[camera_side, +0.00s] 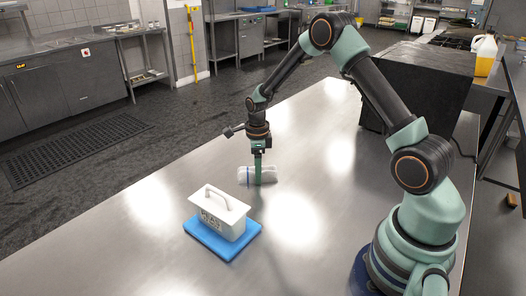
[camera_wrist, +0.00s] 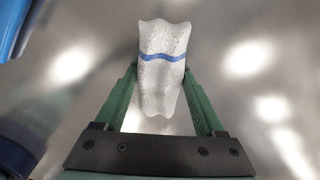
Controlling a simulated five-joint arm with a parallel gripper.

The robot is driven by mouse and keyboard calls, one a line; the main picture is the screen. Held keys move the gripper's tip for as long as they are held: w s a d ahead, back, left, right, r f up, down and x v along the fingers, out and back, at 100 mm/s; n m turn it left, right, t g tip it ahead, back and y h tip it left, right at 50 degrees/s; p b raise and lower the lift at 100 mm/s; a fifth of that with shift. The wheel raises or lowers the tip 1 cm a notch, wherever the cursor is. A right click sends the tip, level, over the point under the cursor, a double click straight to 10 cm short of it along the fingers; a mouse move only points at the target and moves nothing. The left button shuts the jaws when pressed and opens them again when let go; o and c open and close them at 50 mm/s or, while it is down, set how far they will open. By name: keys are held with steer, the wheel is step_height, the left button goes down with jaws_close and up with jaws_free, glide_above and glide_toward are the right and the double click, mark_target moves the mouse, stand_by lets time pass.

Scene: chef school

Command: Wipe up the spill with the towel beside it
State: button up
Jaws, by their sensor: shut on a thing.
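A rolled white towel with a blue stripe (camera_side: 243,175) lies at the steel table's middle in the side view. It also shows in the wrist view (camera_wrist: 164,45), between the fingers. My gripper (camera_side: 258,180) points straight down at the towel and is shut on it. In the wrist view my gripper (camera_wrist: 164,90) has one green finger on each side of the towel. I cannot make out a spill on the shiny tabletop. Whether the towel touches the table is hard to tell.
A white box with a handle (camera_side: 218,214) stands on a blue board (camera_side: 240,247), left and in front of the towel. A dark box (camera_side: 410,85) stands at the table's back right. The steel table (camera_side: 130,235) is clear elsewhere, with bright reflections.

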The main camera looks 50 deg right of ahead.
steer(key=shift+d, duration=0.85)
steer(key=shift+r, duration=4.1)
